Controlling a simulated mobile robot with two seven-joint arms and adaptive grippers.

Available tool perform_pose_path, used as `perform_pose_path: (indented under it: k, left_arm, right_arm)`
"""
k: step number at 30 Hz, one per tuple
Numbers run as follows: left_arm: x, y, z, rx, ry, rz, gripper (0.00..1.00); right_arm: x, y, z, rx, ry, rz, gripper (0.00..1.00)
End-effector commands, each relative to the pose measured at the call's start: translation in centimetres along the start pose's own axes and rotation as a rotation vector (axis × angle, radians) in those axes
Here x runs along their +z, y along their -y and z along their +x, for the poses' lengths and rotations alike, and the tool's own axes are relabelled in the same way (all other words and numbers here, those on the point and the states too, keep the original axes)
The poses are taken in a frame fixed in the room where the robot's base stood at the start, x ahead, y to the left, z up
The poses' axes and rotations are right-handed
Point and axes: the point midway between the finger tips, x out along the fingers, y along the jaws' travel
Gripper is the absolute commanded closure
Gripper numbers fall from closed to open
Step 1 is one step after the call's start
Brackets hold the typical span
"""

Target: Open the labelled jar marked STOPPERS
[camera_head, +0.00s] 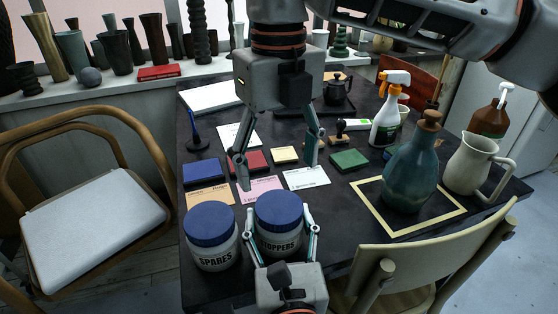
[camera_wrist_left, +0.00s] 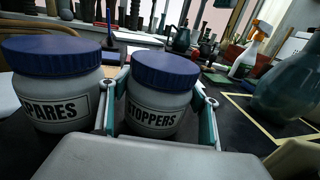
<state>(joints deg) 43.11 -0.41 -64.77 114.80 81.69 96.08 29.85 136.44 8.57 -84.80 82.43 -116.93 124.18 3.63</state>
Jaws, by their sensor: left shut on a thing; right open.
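The STOPPERS jar (camera_head: 279,240) is a grey jar with a dark blue lid (camera_head: 279,209), upright near the table's front edge. The lid is on it. My left gripper (camera_head: 279,236) is shut on the jar's body, one finger on each side; the jar also shows between the fingers in the left wrist view (camera_wrist_left: 155,110). My right gripper (camera_head: 277,178) is open and empty, pointing down above the table, behind the jar and higher up in the head view. The similar SPARES jar (camera_head: 212,252), also with a blue lid, stands just left of the STOPPERS jar.
Behind the jars lie coloured cards and pads, including a pink card (camera_head: 260,188) and a blue pad (camera_head: 205,171). To the right, a teal bottle (camera_head: 410,175) stands in a yellow outlined square beside a cream jug (camera_head: 472,165). Chairs stand at left and front right.

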Motion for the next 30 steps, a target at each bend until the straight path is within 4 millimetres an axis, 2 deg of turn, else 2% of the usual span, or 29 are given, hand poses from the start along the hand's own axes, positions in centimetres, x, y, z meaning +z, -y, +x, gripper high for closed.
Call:
perform_pose_path:
  k: [30]
  left_arm:
    - [-0.01,0.01,-0.01,0.000,0.000,0.000,0.99]
  right_arm:
    - [-0.01,-0.02,0.02,0.000,-0.003,1.875,0.28]
